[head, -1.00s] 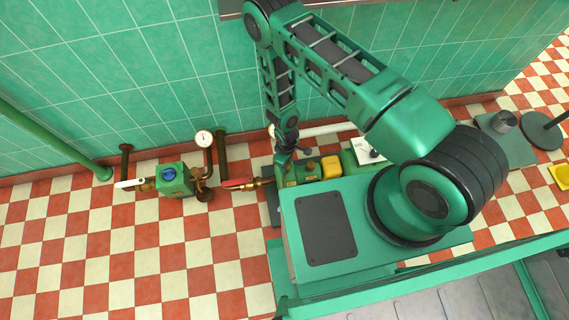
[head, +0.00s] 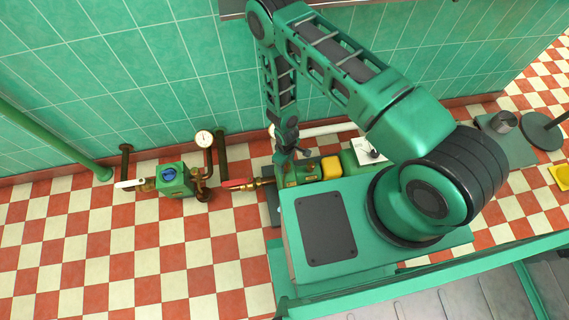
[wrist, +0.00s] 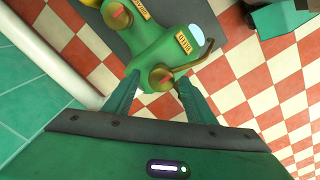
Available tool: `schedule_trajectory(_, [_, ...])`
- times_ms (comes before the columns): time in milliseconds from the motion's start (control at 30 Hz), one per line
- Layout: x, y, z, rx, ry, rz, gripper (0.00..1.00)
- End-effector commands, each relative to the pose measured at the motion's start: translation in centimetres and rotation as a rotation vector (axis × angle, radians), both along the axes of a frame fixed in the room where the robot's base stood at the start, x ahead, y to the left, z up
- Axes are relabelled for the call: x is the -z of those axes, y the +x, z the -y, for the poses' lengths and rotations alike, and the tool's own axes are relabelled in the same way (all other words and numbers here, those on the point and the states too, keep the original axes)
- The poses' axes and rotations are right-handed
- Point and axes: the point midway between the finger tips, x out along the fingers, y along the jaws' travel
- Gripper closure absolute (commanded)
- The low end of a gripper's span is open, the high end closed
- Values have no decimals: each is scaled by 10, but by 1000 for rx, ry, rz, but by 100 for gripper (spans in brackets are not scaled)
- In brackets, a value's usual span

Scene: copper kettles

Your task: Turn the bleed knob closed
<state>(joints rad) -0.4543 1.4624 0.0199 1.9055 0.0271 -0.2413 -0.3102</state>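A brass knob (wrist: 160,77) with a red mark on its face sits on a green pump-like body (wrist: 165,42) in the wrist view. A second, similar brass knob (wrist: 117,14) sits further up. In the head view my gripper (head: 283,158) hangs over the green body (head: 303,170), which my arm and base partly hide.
A brass pipe with a red-handled valve (head: 238,184) lies left of the green body. Further left are a green pump (head: 173,180), a pressure gauge (head: 204,138) and a white handle (head: 129,184). A white pipe (wrist: 45,50) runs along the wall. The checkered floor in front is clear.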

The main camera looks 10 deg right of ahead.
Motion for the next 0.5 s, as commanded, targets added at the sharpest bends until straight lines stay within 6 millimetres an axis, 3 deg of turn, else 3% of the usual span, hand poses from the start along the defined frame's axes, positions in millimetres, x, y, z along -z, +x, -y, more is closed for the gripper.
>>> schedule_trajectory(267, [-6,-1,0,-1,0,-1,50])
schedule_trajectory(500, [-41,0,-1,-1,1,-1,50])
